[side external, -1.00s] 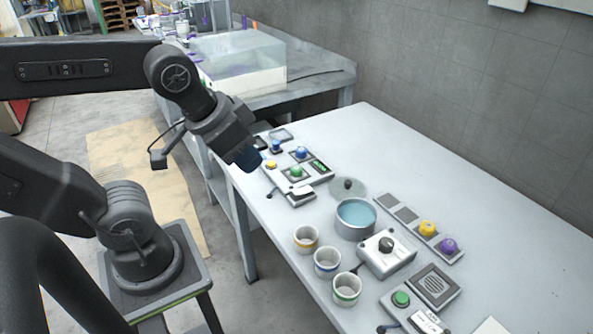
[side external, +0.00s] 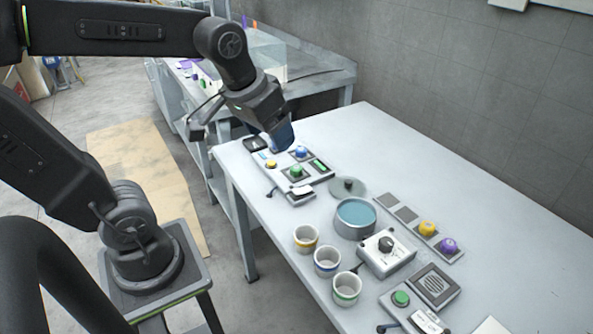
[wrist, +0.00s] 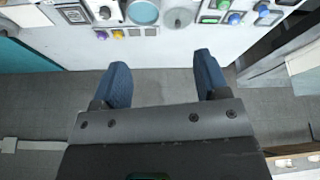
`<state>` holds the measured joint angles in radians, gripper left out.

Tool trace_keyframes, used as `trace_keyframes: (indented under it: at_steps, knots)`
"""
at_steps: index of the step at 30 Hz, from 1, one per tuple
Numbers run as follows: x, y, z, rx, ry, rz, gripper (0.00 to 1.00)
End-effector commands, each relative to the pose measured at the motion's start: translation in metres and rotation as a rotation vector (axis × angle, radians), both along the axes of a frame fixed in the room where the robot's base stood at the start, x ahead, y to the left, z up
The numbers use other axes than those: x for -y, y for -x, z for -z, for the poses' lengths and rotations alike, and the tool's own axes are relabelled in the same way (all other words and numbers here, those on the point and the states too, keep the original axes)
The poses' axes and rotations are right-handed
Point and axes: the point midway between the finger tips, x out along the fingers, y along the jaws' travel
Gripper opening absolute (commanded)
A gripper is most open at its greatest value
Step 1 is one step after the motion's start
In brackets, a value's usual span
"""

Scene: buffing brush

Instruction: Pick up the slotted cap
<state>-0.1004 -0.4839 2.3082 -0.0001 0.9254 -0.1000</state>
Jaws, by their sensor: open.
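My gripper (side external: 284,138) has blue fingers and is raised above the far left end of the white table (side external: 510,235). In the wrist view its two fingers (wrist: 161,66) are apart with nothing between them. I cannot tell for sure which thing is the slotted cap. A yellow cap (side external: 427,228) and a purple cap (side external: 448,245) sit on a strip of square pads at the table's right; both show small in the wrist view. A round lid (side external: 347,187) with a dark knob lies beside the teal-filled pot (side external: 355,218). Any slot is too small to see.
Three cups (side external: 327,262) stand along the front edge. A control box with a black knob (side external: 385,245) stands right of the pot. A panel with green and blue buttons (side external: 297,172) is under and right of my gripper. The table's back strip is clear.

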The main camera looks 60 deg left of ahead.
Motion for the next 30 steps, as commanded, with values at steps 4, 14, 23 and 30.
trace_keyframes:
  at_steps: [4,14,23,30]
  knots:
    - [-0.034,-0.054,0.007,-0.086,0.042,-0.169,0.68]
    - [-0.133,-0.149,0.069,-0.251,0.131,-0.536,0.68]
    - [-0.201,-0.182,0.135,-0.344,0.185,-0.757,0.68]
    - [-0.209,-0.185,0.161,-0.358,0.192,-0.782,0.68]
